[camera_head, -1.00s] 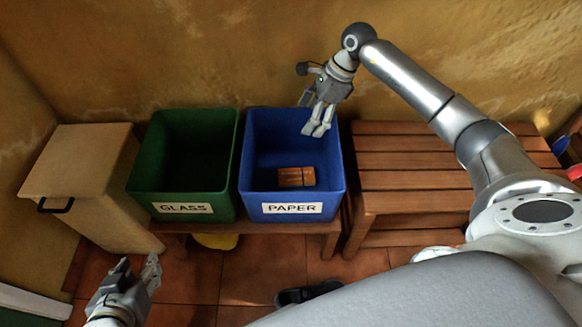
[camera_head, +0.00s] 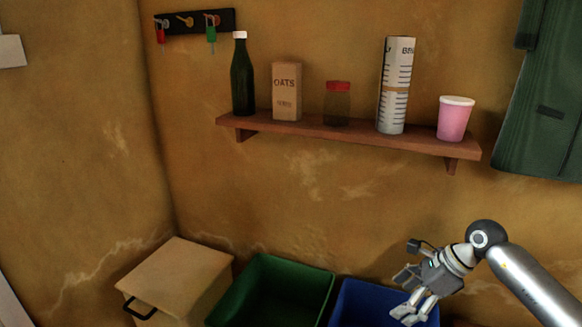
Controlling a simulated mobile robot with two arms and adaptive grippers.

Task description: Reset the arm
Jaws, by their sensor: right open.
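My right gripper (camera_head: 405,297) is open and empty. It hangs over the blue bin (camera_head: 362,301) at the lower right, with my right arm coming in from the right edge. Only the upper part of the blue bin shows, and its inside is mostly cut off by the bottom edge. My left gripper is out of view.
A green bin (camera_head: 268,268) and a wooden box with a handle (camera_head: 180,270) stand left of the blue bin.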

